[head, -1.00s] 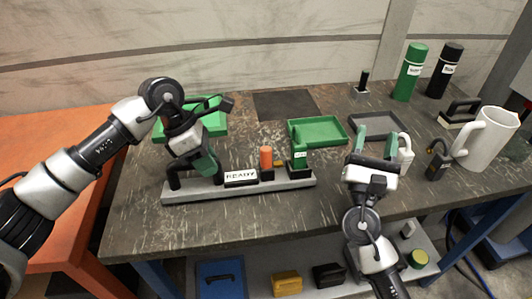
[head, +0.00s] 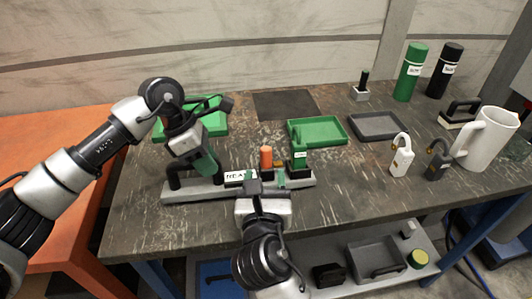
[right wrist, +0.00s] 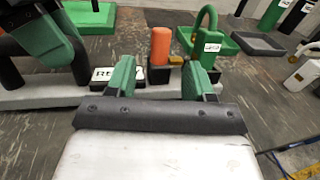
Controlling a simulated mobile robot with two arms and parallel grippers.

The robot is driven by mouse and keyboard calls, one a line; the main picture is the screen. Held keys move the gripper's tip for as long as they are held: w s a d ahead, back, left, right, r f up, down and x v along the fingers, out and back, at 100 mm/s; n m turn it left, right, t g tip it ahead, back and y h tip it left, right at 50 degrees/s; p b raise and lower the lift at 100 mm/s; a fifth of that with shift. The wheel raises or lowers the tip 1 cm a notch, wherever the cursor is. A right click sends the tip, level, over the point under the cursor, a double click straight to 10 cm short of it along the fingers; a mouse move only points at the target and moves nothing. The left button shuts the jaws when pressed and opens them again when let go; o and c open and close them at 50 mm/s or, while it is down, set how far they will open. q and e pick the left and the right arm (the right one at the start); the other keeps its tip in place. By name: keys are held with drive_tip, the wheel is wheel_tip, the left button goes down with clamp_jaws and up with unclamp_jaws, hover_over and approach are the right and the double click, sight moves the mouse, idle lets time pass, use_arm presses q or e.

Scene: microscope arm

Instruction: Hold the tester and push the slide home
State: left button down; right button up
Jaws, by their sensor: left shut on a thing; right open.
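The tester is a long grey base (head: 190,194) with a black handle (head: 173,179) at its left end, a white label plate, an orange upright cylinder (head: 266,157) and a green labelled part (head: 300,158) at the right. My left gripper (head: 207,164) is shut on the handle; its fingers hide much of the bar. My right gripper (head: 267,181) is open at the front edge of the tester, below the orange cylinder. In the right wrist view, its green fingers (right wrist: 160,82) stand apart with nothing between them. I cannot tell which part is the slide.
A green tray (head: 345,139) and a grey tray (head: 402,133) lie behind the tester.

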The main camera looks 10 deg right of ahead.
sight(266, 159)
drive_tip(key=w, duration=0.2)
drive_tip(key=w+d, duration=0.1)
drive_tip(key=w, duration=0.4)
drive_tip(key=shift+w+d, duration=0.25)
drive_tip(key=shift+c, duration=0.5)
clamp_jaws()
